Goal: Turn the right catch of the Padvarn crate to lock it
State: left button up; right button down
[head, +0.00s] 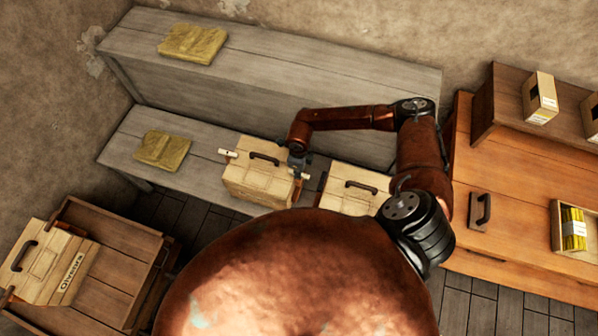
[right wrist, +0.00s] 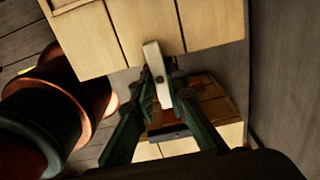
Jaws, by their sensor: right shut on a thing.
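A pale wooden crate (head: 248,184) with a dark top handle stands on the lower bench; no name is readable on it, so I cannot confirm it is the Padvarn crate. A white catch (head: 228,154) sticks out at its left side. My right gripper (head: 298,164) is at the crate's right side. In the right wrist view, the green fingers of my right gripper (right wrist: 160,95) are shut on the white right catch (right wrist: 154,62), beside the crate's plank wall (right wrist: 140,32). My left gripper is not in view.
A second pale crate (head: 345,200) stands close on the right. Yellow folded cloths lie on the lower bench (head: 205,172) and the upper shelf (head: 270,62). An orange-brown cabinet (head: 520,190) stands right.

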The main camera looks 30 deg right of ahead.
jog(key=shift+w+r, duration=0.15)
jog(key=c, duration=2.2)
grip_release()
jog(key=shift+c, duration=0.2)
jog(key=o, duration=0.3)
notch_tip(320, 180, up, 12)
